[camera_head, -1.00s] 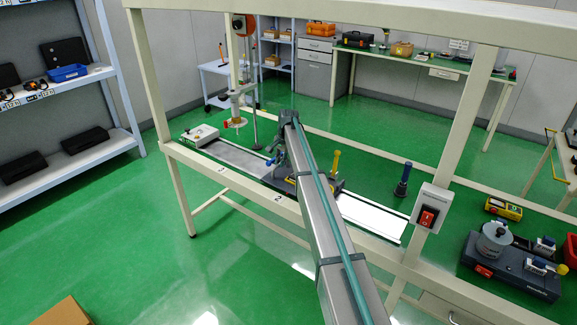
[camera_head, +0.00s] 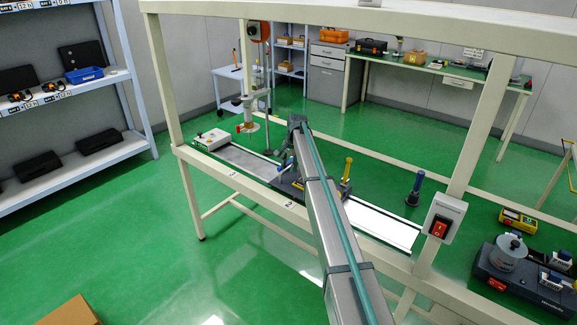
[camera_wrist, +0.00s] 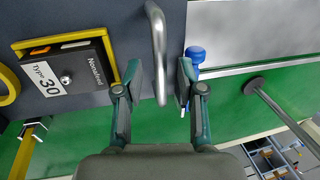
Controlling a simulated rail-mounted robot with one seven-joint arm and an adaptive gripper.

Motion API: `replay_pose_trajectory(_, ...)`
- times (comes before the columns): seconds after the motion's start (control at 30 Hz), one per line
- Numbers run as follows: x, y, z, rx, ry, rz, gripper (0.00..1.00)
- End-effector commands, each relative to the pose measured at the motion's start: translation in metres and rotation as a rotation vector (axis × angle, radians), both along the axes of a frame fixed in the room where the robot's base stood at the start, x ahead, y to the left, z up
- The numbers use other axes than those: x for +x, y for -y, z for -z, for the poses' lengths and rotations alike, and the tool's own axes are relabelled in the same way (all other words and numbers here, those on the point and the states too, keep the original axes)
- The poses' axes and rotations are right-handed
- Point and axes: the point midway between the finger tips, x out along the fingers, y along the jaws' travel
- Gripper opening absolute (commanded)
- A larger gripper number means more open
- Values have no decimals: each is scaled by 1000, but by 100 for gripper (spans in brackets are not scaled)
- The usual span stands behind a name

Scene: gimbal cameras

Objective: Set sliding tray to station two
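The sliding tray (camera_head: 288,186) is a dark carriage on the pale rail of the bench, close to the marker "2" on the front beam. My arm hides much of it in the head view. In the wrist view its dark top (camera_wrist: 115,20) bears a bent metal handle (camera_wrist: 157,45) and a black box labelled "Type 30" (camera_wrist: 75,68). A blue knob (camera_wrist: 195,56) shows right of the handle. My gripper (camera_wrist: 159,82) is open, with a finger on each side of the handle and gaps visible. The fingers are hidden in the head view.
The bare rail (camera_head: 380,222) runs right of the tray. A white box (camera_head: 211,139) sits at its left end, near a hanging column (camera_head: 248,108). A yellow-topped post (camera_head: 346,172) and a blue-topped post (camera_head: 415,188) stand behind. A red switch (camera_head: 439,228) is on the frame post.

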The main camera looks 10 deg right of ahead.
Motion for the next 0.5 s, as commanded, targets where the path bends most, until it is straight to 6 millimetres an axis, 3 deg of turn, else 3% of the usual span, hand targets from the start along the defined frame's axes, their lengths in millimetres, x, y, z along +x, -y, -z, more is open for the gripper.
replay_pose_trajectory(0.27, -2, 2, -12, 0, 0, 0, 39)
replay_pose_trajectory(0.5, -8, 8, -54, 0, 1, 0, 39)
